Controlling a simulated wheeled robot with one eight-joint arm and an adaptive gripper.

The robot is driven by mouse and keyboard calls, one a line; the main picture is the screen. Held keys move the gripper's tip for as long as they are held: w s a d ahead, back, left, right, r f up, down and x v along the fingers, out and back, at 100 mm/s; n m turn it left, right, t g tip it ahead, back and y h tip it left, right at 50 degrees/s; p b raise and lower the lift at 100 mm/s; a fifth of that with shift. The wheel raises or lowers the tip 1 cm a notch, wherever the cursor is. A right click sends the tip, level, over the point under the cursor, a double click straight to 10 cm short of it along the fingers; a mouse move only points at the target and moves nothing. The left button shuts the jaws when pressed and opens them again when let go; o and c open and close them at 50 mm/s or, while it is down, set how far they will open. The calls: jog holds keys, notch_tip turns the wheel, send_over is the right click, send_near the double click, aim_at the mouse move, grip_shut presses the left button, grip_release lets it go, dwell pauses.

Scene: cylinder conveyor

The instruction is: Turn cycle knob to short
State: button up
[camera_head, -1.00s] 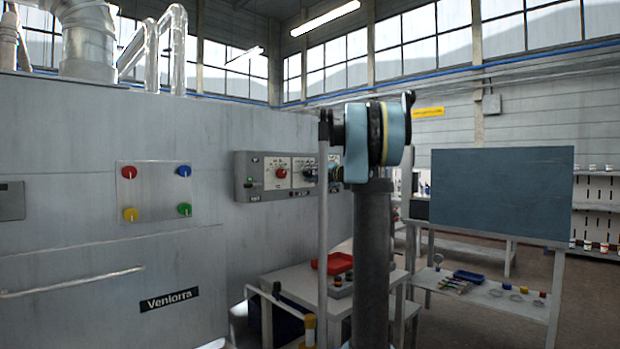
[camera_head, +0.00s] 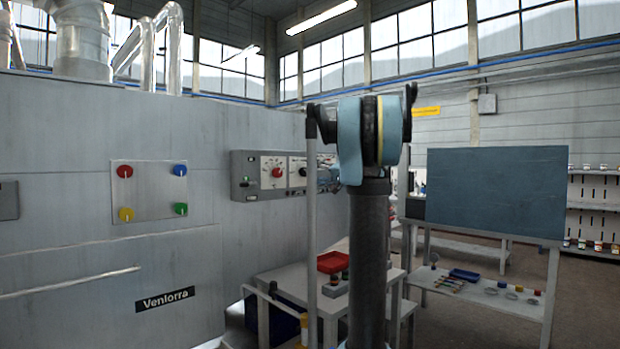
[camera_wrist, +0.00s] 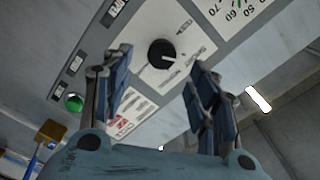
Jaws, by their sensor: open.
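A grey control panel (camera_head: 243,192) on the machine wall carries a red knob (camera_head: 277,172) and a black knob (camera_head: 302,171). In the wrist view a black knob (camera_wrist: 161,54) on a white plate has a pale pointer mark aimed right and slightly down in the picture. Its lettering is too small to read, so I cannot confirm it is the cycle knob. My gripper (camera_wrist: 158,60) is open, its blue-padded fingers apart on either side of the knob in the picture. I see no contact.
A green button (camera_wrist: 74,102) and a numbered scale (camera_wrist: 236,12) flank the knob. A wall plate (camera_head: 150,212) with several coloured knobs is at left. A table with a red tray (camera_head: 334,262) stands below, and a dark board (camera_head: 497,192) at right.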

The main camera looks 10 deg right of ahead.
jog(key=v, duration=0.4)
jog(key=shift+s+d, duration=0.2)
jog(key=shift+s, duration=0.1)
jog(key=s+a+f+n+g+h, duration=0.15)
jog(key=s+a+f+g, duration=0.25)
jog(key=s+a+f, duration=0.5)
jog(key=s+a+f+n+g+h, duration=0.15)
jog(key=s+a+f+g, duration=0.3)
jog(key=s+f, duration=0.7)
jog(key=s+d+f+n+g+h, duration=0.1)
jog(key=s+d+f+g+h, duration=0.1)
jog(key=s+f, duration=1)
jog(key=s+d+f+n+g+h, duration=0.1)
jog(key=s+d+f+h, duration=0.3)
jog(key=s+f, duration=0.9)
jog(key=shift+s+d+g+h, duration=0.35)
jog(key=shift+s+g+h, duration=0.1)
jog(key=shift+s+h, duration=0.35)
